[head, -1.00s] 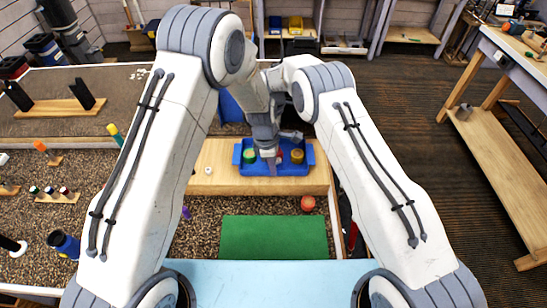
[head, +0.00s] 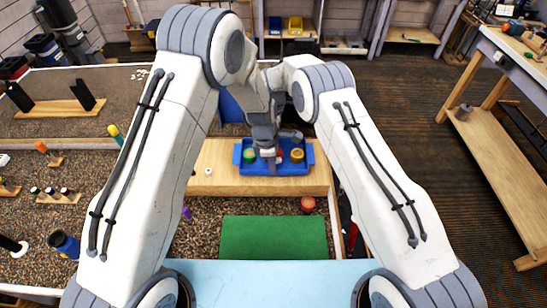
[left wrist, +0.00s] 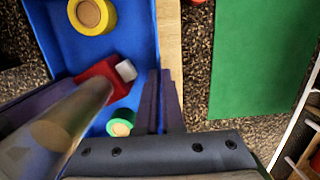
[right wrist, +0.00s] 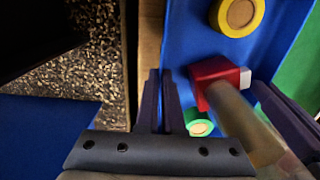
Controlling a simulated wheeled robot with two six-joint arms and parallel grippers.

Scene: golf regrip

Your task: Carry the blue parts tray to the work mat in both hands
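The blue parts tray (head: 311,160) sits at the wooden bench (head: 220,160) and holds a green ring (head: 249,155), a yellow ring (head: 297,154) and a red block with a pale end (right wrist: 212,76). My left gripper (head: 268,166) is at the tray's near side; in the left wrist view its fingers (left wrist: 161,90) stand close together on both sides of the tray wall. My right gripper (right wrist: 161,90) has its fingers likewise across the far wall; in the head view it is mostly hidden by my left arm. The green work mat (head: 273,238) lies flat, nearer to me, and bare.
Brown gravel surrounds the mat. A small white ring (head: 208,171) lies on the bench left of the tray. A workbench (head: 515,45) stands at the far right.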

